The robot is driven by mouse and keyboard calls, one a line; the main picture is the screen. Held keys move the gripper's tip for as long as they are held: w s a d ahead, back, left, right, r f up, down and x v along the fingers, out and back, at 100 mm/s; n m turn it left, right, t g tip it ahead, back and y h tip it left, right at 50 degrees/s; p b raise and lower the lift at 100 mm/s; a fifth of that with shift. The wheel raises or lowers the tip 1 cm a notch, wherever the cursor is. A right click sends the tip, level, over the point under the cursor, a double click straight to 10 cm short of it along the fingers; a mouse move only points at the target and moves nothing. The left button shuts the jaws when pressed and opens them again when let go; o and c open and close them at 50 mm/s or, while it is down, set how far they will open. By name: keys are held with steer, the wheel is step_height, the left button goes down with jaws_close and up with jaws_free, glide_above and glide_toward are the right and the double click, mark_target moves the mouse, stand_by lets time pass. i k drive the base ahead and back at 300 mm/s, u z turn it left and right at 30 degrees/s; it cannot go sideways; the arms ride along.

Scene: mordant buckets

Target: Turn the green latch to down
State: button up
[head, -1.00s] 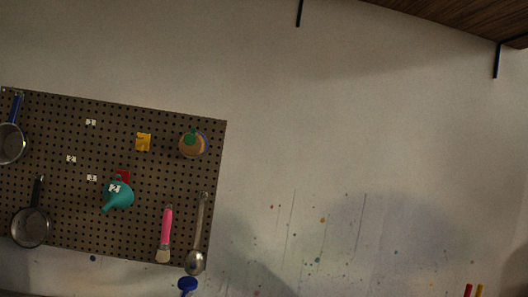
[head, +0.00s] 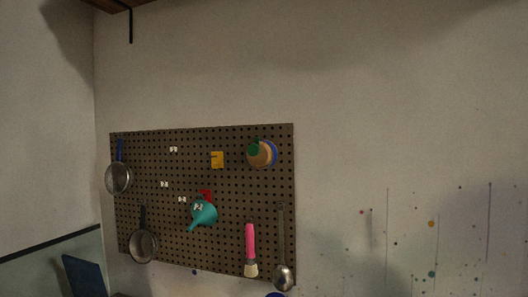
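A small green piece (head: 254,146), which looks like the green latch, sits at the upper left of a round tan disc (head: 264,157) with a blue edge. The disc is near the upper right corner of the pegboard (head: 150,147). The piece is too small to tell which way it points. A teal funnel-shaped thing (head: 203,213) hangs lower on the board, in front of a red piece (head: 206,194). My gripper does not show in the head view.
Two pans (head: 118,178) (head: 143,245), a yellow piece (head: 217,160), a pink-handled brush (head: 250,245) and a metal ladle (head: 284,274) hang on the board. A wooden shelf edge (head: 112,4) is at top left. The wall right of the board is bare, with paint spots.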

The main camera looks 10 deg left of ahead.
mark_target(253, 150)
steer(key=z, duration=0.1)
steer(key=i, duration=1)
steer(key=u, duration=0.1)
